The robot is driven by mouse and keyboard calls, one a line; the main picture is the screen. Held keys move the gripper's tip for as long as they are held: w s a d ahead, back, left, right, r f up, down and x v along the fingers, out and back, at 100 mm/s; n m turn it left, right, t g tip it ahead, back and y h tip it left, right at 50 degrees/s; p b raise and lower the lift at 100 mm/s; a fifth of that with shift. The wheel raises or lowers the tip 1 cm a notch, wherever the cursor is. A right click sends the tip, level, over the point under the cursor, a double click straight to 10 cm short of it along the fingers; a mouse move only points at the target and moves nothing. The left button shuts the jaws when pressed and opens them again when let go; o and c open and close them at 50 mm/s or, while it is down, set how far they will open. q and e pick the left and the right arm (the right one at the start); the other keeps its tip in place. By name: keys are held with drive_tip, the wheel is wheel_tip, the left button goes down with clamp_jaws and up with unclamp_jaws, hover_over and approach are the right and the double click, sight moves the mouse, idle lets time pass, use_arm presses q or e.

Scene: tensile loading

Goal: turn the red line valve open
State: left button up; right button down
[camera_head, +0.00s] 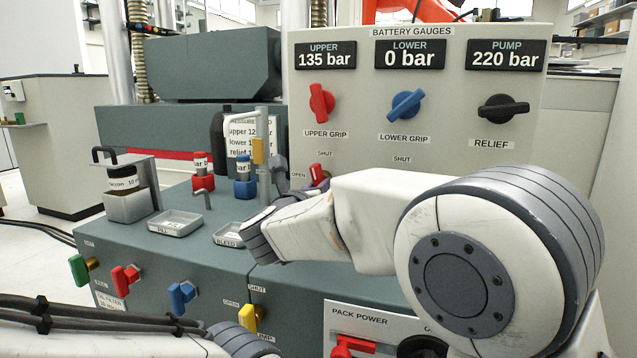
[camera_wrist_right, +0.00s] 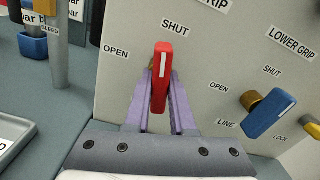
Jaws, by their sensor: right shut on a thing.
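The red line valve handle (camera_wrist_right: 161,75) stands nearly upright in the right wrist view, its top end below the SHUT label and to the right of the OPEN label. It also shows small in the head view (camera_head: 318,173), below the upper grip knob and partly hidden by my right arm. My right gripper (camera_wrist_right: 160,92) is shut on the handle, with one purple finger on each side of it. In the head view my right gripper is largely hidden behind its own wrist. My left arm crosses the lower left of the head view; its gripper does not show.
A blue line valve (camera_wrist_right: 268,114) sits to the right on the same panel. The head view shows a red upper grip knob (camera_head: 321,103), a blue lower grip knob (camera_head: 406,105) and a black relief knob (camera_head: 502,109). Trays and bottles stand on the bench to the left.

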drive_tip(key=n+p, duration=0.2)
drive_tip(key=n, duration=0.1)
drive_tip(key=shift+d+r+n, duration=0.1)
drive_tip(key=shift+r+n, duration=0.05)
drive_tip(key=shift+n, duration=0.25)
drive_tip(key=n+p, duration=0.2)
drive_tip(key=n, duration=0.1)
drive_tip(key=shift+r+n, duration=0.1)
drive_tip(key=shift+n, duration=0.2)
drive_tip(key=n+p, duration=0.4)
drive_tip(key=shift+r, duration=0.1)
drive_tip(key=shift+n+p, duration=1.4)
drive_tip(key=shift+n, duration=0.4)
drive_tip(key=c, duration=0.8)
unclamp_jaws()
drive_tip(key=shift+o, duration=0.2)
drive_tip(key=shift+s, duration=0.1)
